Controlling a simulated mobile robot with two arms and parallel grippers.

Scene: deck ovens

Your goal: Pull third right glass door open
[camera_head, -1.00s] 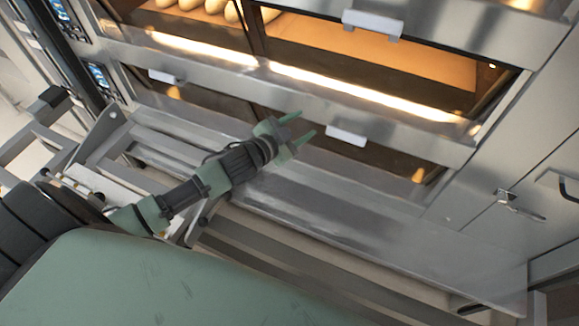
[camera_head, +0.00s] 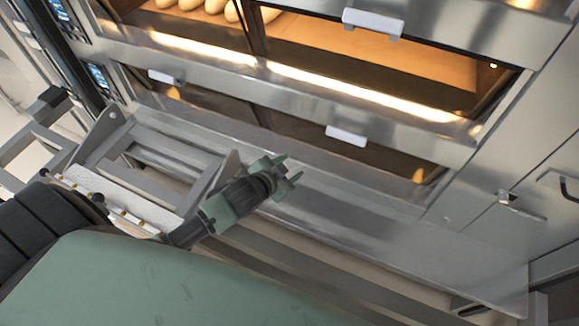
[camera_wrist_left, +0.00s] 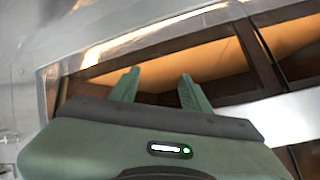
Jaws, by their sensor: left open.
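The lower right glass door (camera_head: 390,165) is closed, and its pale handle (camera_head: 346,135) sticks out near its upper edge. The right glass door above it (camera_head: 350,50) is lit orange and has its own pale handle (camera_head: 373,23). I cannot tell from these views which one counts as third. My left gripper (camera_head: 286,170) is open and empty, left of and below the lower handle in the picture, apart from it. In the left wrist view, the open fingers (camera_wrist_left: 157,88) point at a glass door in a steel frame. My right gripper does not show.
Bread loaves (camera_head: 205,6) lie behind the upper left glass. A lower left handle (camera_head: 166,77) sits on the same deck row. A grey metal frame (camera_head: 160,160) stands beside my left arm. A steel cabinet with a latch (camera_head: 505,198) is at the right.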

